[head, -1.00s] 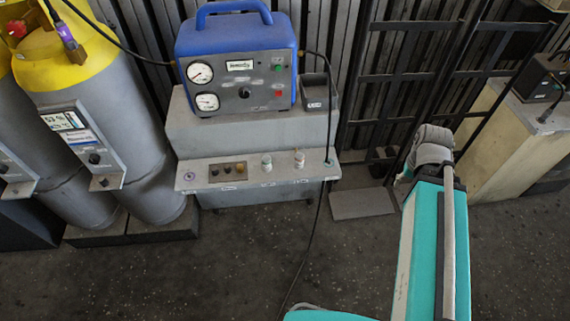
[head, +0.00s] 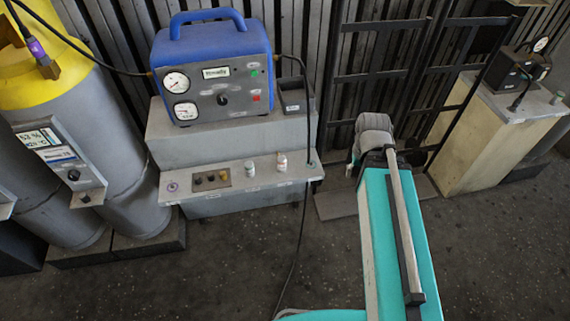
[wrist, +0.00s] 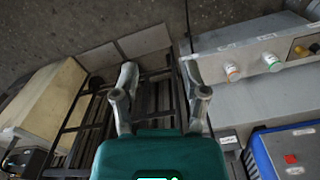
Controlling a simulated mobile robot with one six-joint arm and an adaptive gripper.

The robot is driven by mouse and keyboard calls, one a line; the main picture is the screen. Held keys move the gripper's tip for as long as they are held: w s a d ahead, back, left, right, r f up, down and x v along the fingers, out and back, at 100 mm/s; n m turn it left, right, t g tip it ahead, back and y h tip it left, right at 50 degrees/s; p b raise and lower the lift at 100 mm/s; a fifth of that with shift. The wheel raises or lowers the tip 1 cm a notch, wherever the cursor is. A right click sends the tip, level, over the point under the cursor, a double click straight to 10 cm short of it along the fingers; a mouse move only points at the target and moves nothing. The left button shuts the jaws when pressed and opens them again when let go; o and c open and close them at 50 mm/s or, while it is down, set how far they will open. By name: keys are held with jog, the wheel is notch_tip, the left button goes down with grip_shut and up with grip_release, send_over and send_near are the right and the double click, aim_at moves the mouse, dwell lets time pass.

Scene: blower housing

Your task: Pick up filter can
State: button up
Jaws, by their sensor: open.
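Two small white cans stand upright on the low grey ledge, one with an orange-red marking (head: 282,161) and one with a green marking (head: 250,169). In the wrist view the orange-marked can (wrist: 232,72) and the green-marked can (wrist: 272,62) stand right of my gripper. I cannot tell which one is the filter can. My gripper (wrist: 160,82) is open and empty, with its fingers spread over the dark rack and floor, apart from both cans. In the head view my arm hides the fingers.
A blue gauge unit (head: 212,72) sits on the grey stepped bench (head: 205,150) behind the ledge. A black cable hangs at the ledge's right end. A dark metal rack (head: 395,75) stands behind my arm. A beige cabinet (head: 485,140) stands right, grey cylinders (head: 95,150) left. Floor in front is clear.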

jog(key=o, duration=0.4)
jog(key=shift+f, duration=0.1)
jog(key=shift+o, duration=0.9)
jog(key=shift+w+a+f+b, duration=0.15)
jog(key=shift+w+f+b, duration=0.1)
jog(key=shift+b, duration=0.15)
jog(key=w+a+f+m+t+h+b, duration=0.45)
jog(key=w+a+f+b, duration=0.55)
jog(key=a+f+b, duration=0.45)
jog(key=w+a+f+t+b, duration=0.2)
jog(key=a+t+b, duration=0.1)
jog(key=a+b, duration=0.4)
jog(key=w+a+f+m+t+h+b, duration=0.1)
jog(key=w+a+f+t+b, duration=0.1)
jog(key=a+b, duration=0.5)
jog(key=shift+a+f+t, duration=0.35)
jog(key=shift+a+t, duration=0.2)
jog(key=shift+a, duration=0.3)
jog(key=shift+h, duration=0.25)
